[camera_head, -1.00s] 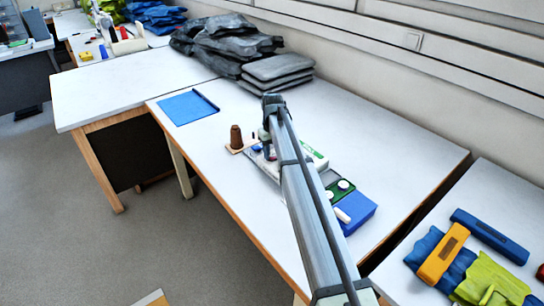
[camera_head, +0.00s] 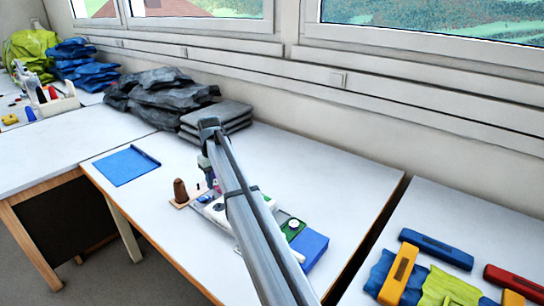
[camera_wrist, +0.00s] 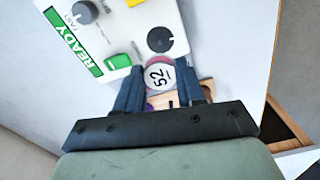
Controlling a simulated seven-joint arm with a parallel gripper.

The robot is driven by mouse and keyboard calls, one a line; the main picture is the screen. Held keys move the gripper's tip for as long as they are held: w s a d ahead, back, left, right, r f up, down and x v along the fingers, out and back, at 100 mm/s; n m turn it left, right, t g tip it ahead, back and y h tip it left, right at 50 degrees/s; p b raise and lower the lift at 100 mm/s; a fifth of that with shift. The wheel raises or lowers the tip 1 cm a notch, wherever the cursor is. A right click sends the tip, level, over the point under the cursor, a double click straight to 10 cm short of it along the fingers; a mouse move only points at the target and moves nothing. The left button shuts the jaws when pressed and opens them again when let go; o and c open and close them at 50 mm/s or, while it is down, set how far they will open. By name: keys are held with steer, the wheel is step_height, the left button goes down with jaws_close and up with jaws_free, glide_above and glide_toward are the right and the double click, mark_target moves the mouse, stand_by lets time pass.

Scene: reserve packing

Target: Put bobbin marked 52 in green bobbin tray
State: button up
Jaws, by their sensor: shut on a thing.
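The bobbin marked 52 (camera_wrist: 158,76) shows its round white face with the number between my fingertips in the wrist view. My gripper (camera_wrist: 160,88) is shut on it; purple-pink shows just below the face. In the head view my gripper (camera_head: 211,180) hangs over the left end of the white machine, and the bobbin is too small to make out surely. The green bobbin tray (camera_head: 289,234) is right of the machine, partly behind my arm, with a white round thing in it.
The white machine panel (camera_wrist: 130,20) has knobs and a green READY label close to my fingers. A brown thread cone (camera_head: 180,188) stands on a wooden base left of my gripper. A blue box (camera_head: 314,246) adjoins the green tray. Grey folded cloths (camera_head: 218,118) lie behind.

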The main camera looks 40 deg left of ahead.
steer(key=shift+r, duration=0.15)
steer(key=shift+s+d+m, duration=0.15)
steer(key=shift+d+m, duration=0.15)
steer(key=shift+m, duration=0.4)
steer(key=s+d+f+m, duration=0.2)
steer(key=s+d, duration=0.2)
steer(key=d, duration=0.5)
steer(key=w+d+f+m, duration=0.15)
steer(key=w+d, duration=0.35)
steer(key=d, duration=0.8)
steer(key=w+d+f+m, duration=0.15)
steer(key=w+d, duration=0.35)
steer(key=d, duration=0.7)
steer(key=w+d+f+m, duration=0.15)
steer(key=w+d, duration=0.45)
steer(key=d, duration=0.7)
steer(key=w+d+m, duration=0.2)
steer(key=d, duration=1)
steer(key=w+d+m, duration=0.2)
steer(key=d+m, duration=0.1)
steer(key=d, duration=1)
steer(key=w+d+m, duration=0.2)
steer(key=d+m, duration=0.1)
steer(key=d, duration=1)
steer(key=shift+d+f, duration=0.15)
steer(key=shift+f, duration=0.15)
